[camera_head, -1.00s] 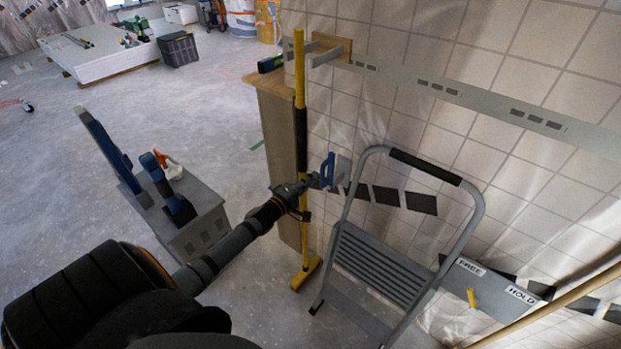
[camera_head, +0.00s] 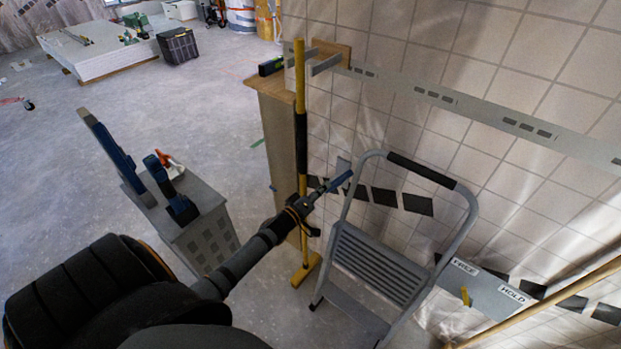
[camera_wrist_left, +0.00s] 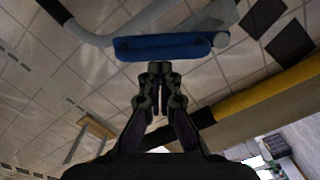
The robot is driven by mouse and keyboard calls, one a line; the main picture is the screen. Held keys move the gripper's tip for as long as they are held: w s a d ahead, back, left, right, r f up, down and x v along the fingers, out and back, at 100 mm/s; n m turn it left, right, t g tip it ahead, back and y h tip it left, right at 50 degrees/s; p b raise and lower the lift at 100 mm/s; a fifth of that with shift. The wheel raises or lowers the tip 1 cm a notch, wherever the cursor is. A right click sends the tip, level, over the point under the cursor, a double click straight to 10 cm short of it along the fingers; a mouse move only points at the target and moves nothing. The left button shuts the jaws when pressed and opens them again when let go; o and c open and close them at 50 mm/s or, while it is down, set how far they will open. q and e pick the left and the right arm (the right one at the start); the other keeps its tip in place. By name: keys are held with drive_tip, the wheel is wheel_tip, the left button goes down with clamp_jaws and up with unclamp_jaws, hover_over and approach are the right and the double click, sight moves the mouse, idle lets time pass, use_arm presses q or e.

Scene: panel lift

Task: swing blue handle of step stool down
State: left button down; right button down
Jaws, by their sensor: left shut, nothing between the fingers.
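The grey step stool (camera_head: 378,262) stands against the tiled wall, with a black grip on its top bar. Its blue handle (camera_head: 340,182) is at the left side of the frame and slants, rising to the right. In the left wrist view the blue handle (camera_wrist_left: 170,47) lies across the picture beyond my fingertips. My left gripper (camera_head: 317,193) is shut and empty, close to the lower left end of the handle. Its fingertips (camera_wrist_left: 159,72) are just at the handle's edge; I cannot tell whether they touch. My right gripper is not in view.
A yellow pole (camera_head: 300,130) stands just behind my left wrist, beside a wooden post (camera_head: 276,150). A grey cabinet (camera_head: 205,235) with blue tools is at the left. A panel marked FREE and HOLD (camera_head: 487,288) is right of the stool.

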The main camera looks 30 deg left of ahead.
use_arm(q)
drive_tip(key=shift+d+f+m, duration=0.25)
drive_tip(key=shift+d+m, duration=0.45)
drive_tip(key=shift+m, duration=0.2)
drive_tip(key=d+f+m+b, duration=0.3)
drive_tip(key=d+f+m, duration=0.1)
drive_tip(key=m, duration=0.4)
drive_tip(key=shift+s+f+y, duration=0.2)
drive_tip(key=shift+f+y, duration=0.1)
drive_tip(key=shift+f, duration=0.45)
drive_tip(key=shift+f, duration=0.1)
